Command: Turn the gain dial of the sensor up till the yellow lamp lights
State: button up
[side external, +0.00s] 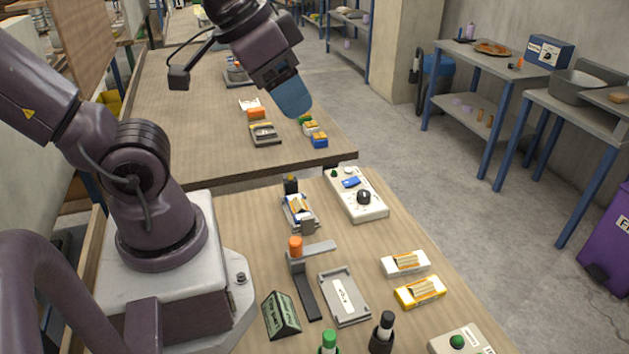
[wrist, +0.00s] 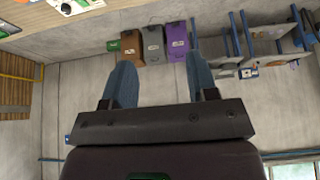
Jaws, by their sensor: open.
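A white control box (side external: 369,211) lies near the back right edge of the near table in the side view. It carries a black dial (side external: 363,197) with marks around it, a blue part (side external: 351,182) and a green button at its far end. I cannot tell which part is the yellow lamp or whether it is lit. My gripper (side external: 292,100) is high above the tables, up and left of the box and touching nothing. Its two blue fingers are apart and empty in the wrist view (wrist: 160,75).
An orange-topped stand (side external: 295,248), a grey tray (side external: 345,298), two boxes (side external: 405,263) of pale strips and black and green-capped holders stand nearer the front. A white box with a green button (side external: 460,342) is at the front right. The far table holds small items.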

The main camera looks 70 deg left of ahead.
jog(key=shift+o, duration=0.5)
jog(key=n+g, duration=0.6)
jog(key=n, duration=0.6)
send_near(364, 192)
notch_tip(364, 192, down, 9)
jog(key=shift+s+f, duration=0.15)
jog(key=shift+f, duration=0.05)
jog(key=shift+c, duration=0.4)
